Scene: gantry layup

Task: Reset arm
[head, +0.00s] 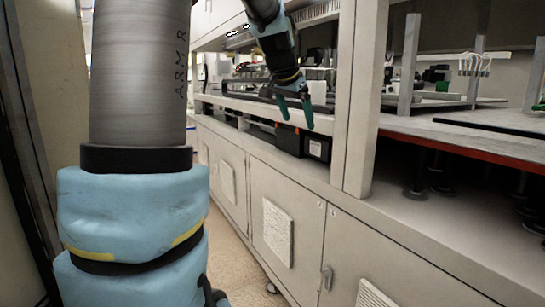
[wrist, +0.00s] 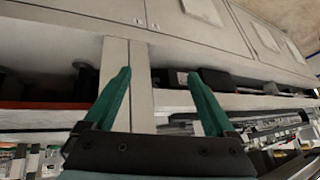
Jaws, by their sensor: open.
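My gripper (head: 294,108) hangs in the upper middle of the head view, fingers pointing down, in front of the bench and left of a white upright post (head: 357,100). Its two green fingers are apart with nothing between them. In the wrist view my gripper (wrist: 160,95) also shows its green fingers spread and empty, with the post (wrist: 143,85) and the cabinet fronts (wrist: 205,35) beyond. My large blue and grey arm links fill the left of the head view and hide what lies behind them.
A black box (head: 303,143) sits below the bench's upper shelf, near my gripper. White cabinets (head: 285,215) with handles run along the bench. A red-edged deck (head: 460,148) stands at right. A strip of floor (head: 232,255) is clear between my arm and the cabinets.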

